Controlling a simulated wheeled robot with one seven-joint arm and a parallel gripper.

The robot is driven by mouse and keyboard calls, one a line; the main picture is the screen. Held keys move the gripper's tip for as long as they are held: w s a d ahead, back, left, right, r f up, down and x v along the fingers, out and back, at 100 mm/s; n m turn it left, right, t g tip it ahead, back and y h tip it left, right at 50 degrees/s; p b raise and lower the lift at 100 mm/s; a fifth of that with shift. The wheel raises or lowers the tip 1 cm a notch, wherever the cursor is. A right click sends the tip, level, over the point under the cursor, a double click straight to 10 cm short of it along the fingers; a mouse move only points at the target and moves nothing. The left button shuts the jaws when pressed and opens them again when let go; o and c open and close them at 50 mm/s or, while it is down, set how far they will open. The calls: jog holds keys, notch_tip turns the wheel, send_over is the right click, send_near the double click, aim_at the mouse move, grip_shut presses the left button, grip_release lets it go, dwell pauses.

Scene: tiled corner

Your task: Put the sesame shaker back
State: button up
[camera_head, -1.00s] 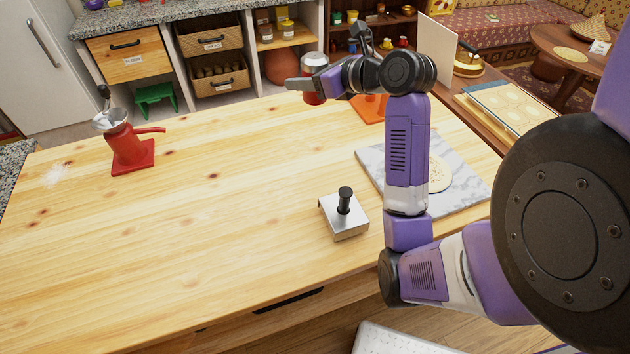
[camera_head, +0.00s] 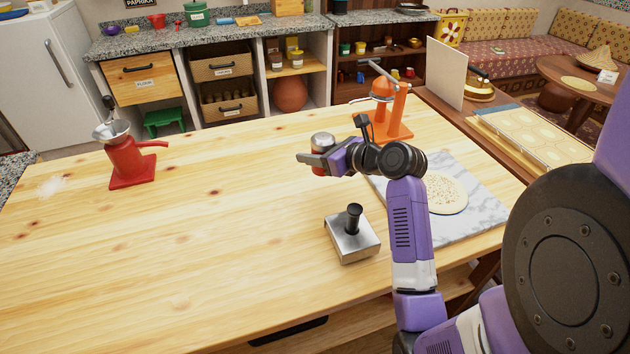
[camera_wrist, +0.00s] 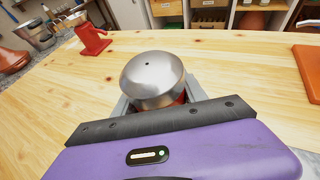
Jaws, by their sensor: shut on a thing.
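The sesame shaker (camera_head: 322,141) has a rounded metal lid and a red body. My gripper (camera_head: 318,160) is shut on it, with the jaws around the body below the lid. In the wrist view the shaker's metal lid (camera_wrist: 153,76) fills the middle, with a little red showing under it. The shaker looks upright over the wooden table; whether its base touches the wood is hidden by my gripper.
An orange press (camera_head: 388,108) stands just behind my gripper. A metal block with a black knob (camera_head: 352,238) is in front. A marble board (camera_head: 470,215) with a flatbread (camera_head: 445,194) lies right. A red grinder (camera_head: 130,162) stands left. The table's left middle is clear.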

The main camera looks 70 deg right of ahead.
jog(key=shift+f+b, duration=0.4)
jog(key=shift+f, duration=3.95)
jog(key=o, duration=1.5)
jog(key=shift+f, duration=0.15)
jog(key=shift+o, duration=0.2)
jog(key=shift+s+r, duration=0.1)
jog(key=shift+r, duration=0.1)
jog(key=v, duration=1.2)
jog(key=shift+f, duration=0.1)
